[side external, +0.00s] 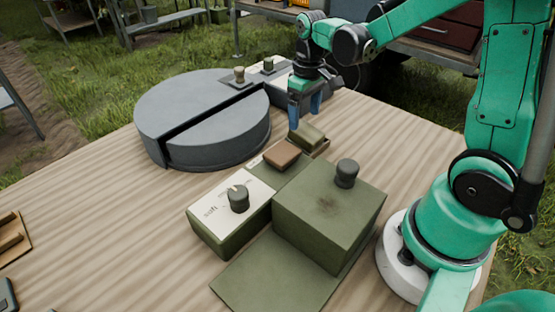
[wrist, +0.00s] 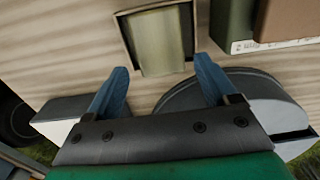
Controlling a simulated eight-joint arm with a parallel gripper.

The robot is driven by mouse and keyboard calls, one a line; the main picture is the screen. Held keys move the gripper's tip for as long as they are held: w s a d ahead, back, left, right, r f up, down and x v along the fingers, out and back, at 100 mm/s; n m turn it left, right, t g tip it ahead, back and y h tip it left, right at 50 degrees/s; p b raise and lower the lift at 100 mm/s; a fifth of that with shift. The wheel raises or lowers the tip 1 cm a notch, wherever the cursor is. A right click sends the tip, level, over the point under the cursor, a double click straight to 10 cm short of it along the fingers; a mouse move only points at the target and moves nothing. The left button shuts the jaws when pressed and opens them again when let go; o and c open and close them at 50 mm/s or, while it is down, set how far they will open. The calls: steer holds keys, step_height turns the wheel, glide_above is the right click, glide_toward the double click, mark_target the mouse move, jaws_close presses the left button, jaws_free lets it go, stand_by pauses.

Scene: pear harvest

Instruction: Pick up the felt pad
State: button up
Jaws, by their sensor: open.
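An olive-coloured rectangular pad, which looks like the felt pad (side external: 308,133), lies in a small open holder just below my gripper in the side view. In the wrist view the same pad (wrist: 160,42) lies inside the holder's thin rim, ahead of my fingertips. My gripper (side external: 304,115) points down with its blue fingers apart. In the wrist view the gripper (wrist: 161,66) is open with nothing between its fingers. A gap to the pad appears to remain. The holder's near edge is partly hidden in the side view.
A brown block (side external: 282,155) sits on the green box beside the holder. A larger green box (side external: 325,210) with a dark knob and a labelled box (side external: 215,222) stand nearer. A grey round drum (side external: 205,115) with a slot is left of my gripper.

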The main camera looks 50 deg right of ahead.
mark_target(303, 128)
steer(key=shift+f, duration=2.65)
steer(key=c, duration=1.1)
steer(key=shift+r, duration=0.15)
